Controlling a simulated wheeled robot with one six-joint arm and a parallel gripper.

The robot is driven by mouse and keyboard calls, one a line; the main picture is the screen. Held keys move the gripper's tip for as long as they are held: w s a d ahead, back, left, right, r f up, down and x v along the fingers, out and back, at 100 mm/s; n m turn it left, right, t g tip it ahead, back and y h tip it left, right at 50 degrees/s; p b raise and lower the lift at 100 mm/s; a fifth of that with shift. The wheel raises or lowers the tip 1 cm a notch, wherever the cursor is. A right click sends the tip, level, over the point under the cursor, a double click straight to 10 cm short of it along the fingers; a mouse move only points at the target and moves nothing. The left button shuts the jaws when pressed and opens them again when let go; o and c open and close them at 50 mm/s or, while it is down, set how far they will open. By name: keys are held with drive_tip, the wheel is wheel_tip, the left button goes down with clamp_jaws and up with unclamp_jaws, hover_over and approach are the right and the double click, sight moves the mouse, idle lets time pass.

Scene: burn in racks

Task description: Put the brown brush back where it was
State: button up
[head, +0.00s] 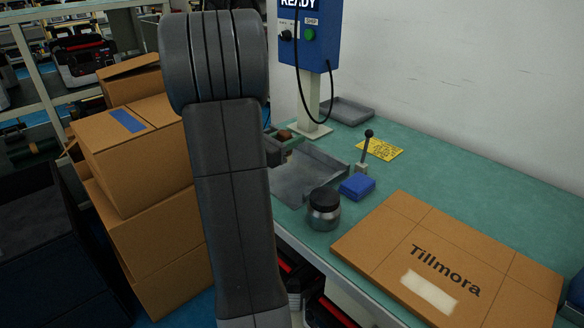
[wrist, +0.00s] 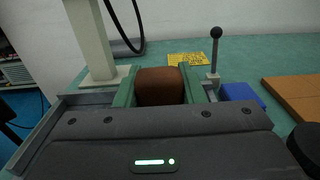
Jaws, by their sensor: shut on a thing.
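The brown brush (wrist: 160,88) is between the two green fingers of my gripper (wrist: 158,82) in the wrist view, and the gripper is shut on it. Only its rounded brown top shows; its lower part is hidden behind the gripper body. In the head view, a small brown piece (head: 285,135) shows just right of my arm, near the far left corner of the grey tray (head: 296,187). My arm hides most of the gripper there. I cannot tell whether the brush touches the tray or the bench.
A blue control box (head: 310,38) stands on a post behind the tray. A black-knobbed lever (head: 367,146), yellow note (head: 381,149), blue block (head: 357,187), dark-lidded jar (head: 324,210) and flat Tillmora carton (head: 450,262) are on the green bench. Stacked cartons (head: 140,155) stand left.

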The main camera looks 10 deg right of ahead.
drive_tip(key=shift+f+b, duration=0.65)
drive_tip(key=shift+f, duration=2.65)
drive_tip(key=shift+f, duration=0.15)
drive_tip(key=shift+f, duration=0.15)
drive_tip(key=o, duration=1)
drive_tip(key=shift+r, duration=0.35)
drive_tip(key=p+v, duration=0.1)
drive_tip(key=v, duration=1.1)
